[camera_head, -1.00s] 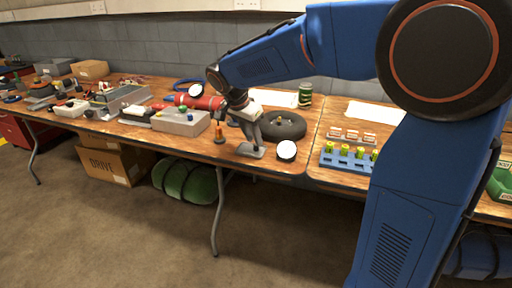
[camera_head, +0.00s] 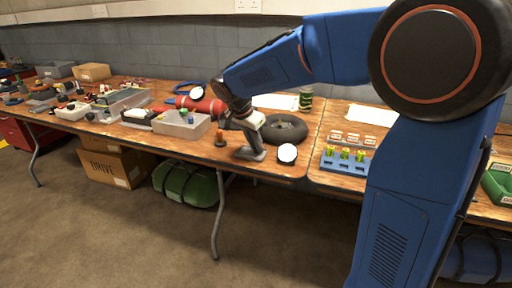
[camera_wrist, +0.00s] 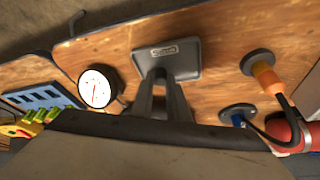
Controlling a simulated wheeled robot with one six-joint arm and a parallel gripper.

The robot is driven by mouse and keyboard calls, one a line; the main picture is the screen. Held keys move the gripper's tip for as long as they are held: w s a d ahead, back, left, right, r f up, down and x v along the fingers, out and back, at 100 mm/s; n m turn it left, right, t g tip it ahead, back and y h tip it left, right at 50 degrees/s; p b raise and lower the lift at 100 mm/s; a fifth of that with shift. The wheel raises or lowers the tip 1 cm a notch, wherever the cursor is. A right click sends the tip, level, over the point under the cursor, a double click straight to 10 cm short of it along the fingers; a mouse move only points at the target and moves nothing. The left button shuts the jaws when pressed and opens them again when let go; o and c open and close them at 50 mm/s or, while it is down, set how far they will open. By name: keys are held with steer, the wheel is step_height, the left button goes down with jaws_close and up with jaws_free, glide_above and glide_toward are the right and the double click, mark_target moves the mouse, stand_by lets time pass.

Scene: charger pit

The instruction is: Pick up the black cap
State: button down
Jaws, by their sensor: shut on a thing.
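My gripper (camera_wrist: 164,84) shows in the wrist view as two dark fingers that lean together. They are shut on a dark grey, flat, roughly rectangular piece with a small pale label, the only thing at the fingertips and seemingly the black cap (camera_wrist: 186,62). In the head view my gripper (camera_head: 252,143) is low over the front of the wooden table, and the dark piece (camera_head: 250,154) is at its lower end. Whether it touches the table is not clear.
A white-faced gauge (camera_head: 287,153) stands close on the right, with a black tyre (camera_head: 292,133) behind it. An orange piece on a black base (camera_head: 220,140) stands left. A grey bin (camera_head: 175,127), red cylinder (camera_head: 212,105) and blue rack (camera_head: 340,165) are nearby.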

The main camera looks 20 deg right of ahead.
step_height(320, 180, up, 10)
steer(key=shift+f, duration=0.15)
stand_by(0.5)
